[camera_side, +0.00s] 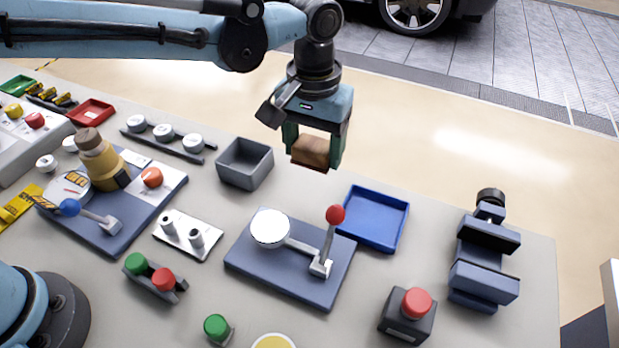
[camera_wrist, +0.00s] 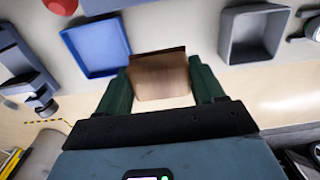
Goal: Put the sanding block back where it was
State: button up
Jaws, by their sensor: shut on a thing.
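The sanding block (camera_side: 311,152) is a brown, wood-coloured block. My gripper (camera_side: 313,150) is shut on it, with a green finger on each side, and holds it in the air above the back of the table. In the wrist view the block (camera_wrist: 159,77) sits between the two green fingers of my gripper (camera_wrist: 162,82), with a darker reddish-brown strip along its upper edge. The block is clear of the table and of the trays near it. The pictures do not show which spot it came from.
An empty grey bin (camera_side: 245,164) stands left of the block and an empty blue tray (camera_side: 374,218) right of and below it. A red-knobbed lever (camera_side: 335,216) rises from a blue plate (camera_side: 290,270) in front. A dark blue vise (camera_side: 484,255) stands at the right.

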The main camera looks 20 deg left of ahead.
aim_at(315, 199)
jog(key=shift+w+f, duration=0.25)
jog(key=shift+f, duration=0.05)
notch_tip(315, 199, down, 10)
jog(key=shift+d+r, duration=0.1)
jog(key=shift+r, duration=0.05)
jog(key=shift+f, duration=0.2)
jog(key=o, duration=0.7)
jog(key=shift+r, duration=0.15)
